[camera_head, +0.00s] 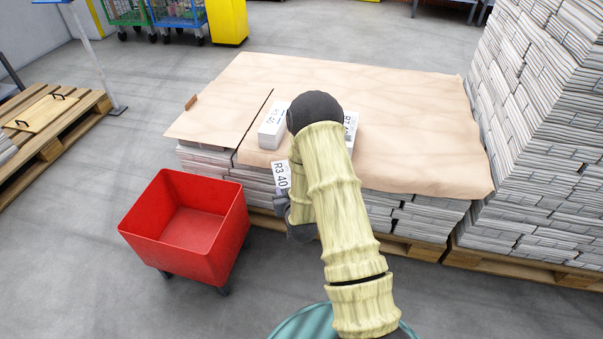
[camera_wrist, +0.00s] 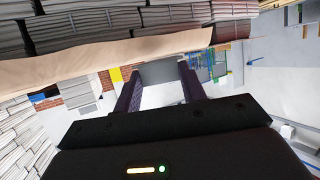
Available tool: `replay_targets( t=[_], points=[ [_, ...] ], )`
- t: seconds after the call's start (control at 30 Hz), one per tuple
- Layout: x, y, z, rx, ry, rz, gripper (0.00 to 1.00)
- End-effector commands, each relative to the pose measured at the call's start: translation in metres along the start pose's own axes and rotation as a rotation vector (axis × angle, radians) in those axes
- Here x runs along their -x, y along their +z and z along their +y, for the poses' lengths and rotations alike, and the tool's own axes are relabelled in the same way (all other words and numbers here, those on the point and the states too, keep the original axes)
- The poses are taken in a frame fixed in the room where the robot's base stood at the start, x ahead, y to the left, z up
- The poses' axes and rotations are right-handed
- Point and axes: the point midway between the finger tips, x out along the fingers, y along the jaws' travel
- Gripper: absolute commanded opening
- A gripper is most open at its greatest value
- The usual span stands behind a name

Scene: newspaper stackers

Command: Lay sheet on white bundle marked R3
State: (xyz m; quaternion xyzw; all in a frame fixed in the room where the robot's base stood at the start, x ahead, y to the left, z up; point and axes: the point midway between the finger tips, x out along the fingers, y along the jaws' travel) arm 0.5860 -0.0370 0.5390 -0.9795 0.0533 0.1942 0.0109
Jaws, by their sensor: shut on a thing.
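A white sheet printed "R3 40" (camera_head: 282,176) is held upright by my gripper (camera_head: 286,199) in front of the front edge of the brown-covered stack. The gripper is mostly hidden behind my arm. In the wrist view, my gripper's two dark fingers (camera_wrist: 158,82) are shut on the sheet, whose plain grey side (camera_wrist: 162,72) shows between them. One white bundle (camera_head: 272,127) lies on the brown paper, its small lettering hard to read. Another white bundle (camera_head: 351,125), largely hidden behind my arm, shows part of a label that looks like R3.
Brown paper (camera_head: 400,110) covers the low newspaper stack, with free room around the bundles. A tall newspaper stack (camera_head: 540,130) stands right. A red bin (camera_head: 190,225) stands at the front left. A wooden pallet (camera_head: 50,145) lies far left. A small brown block (camera_head: 191,102) lies on the paper.

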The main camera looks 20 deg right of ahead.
Motion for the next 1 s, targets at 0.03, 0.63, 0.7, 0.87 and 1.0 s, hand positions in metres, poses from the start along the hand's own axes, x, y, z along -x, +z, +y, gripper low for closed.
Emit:
replay_targets(
  t=[0.03,0.63,0.7,0.87,1.0],
  points=[
    [-0.001,0.01,-0.007,0.007,-0.017,-0.005,0.19],
    [-0.012,0.058,-0.036,0.043,-0.101,-0.002,0.19],
    [-0.015,0.064,-0.036,0.043,-0.101,-0.001,0.19],
    [-0.02,0.077,-0.036,0.043,-0.101,-0.001,0.19],
    [-0.024,0.086,-0.036,0.043,-0.101,-0.001,0.19]
  ],
)
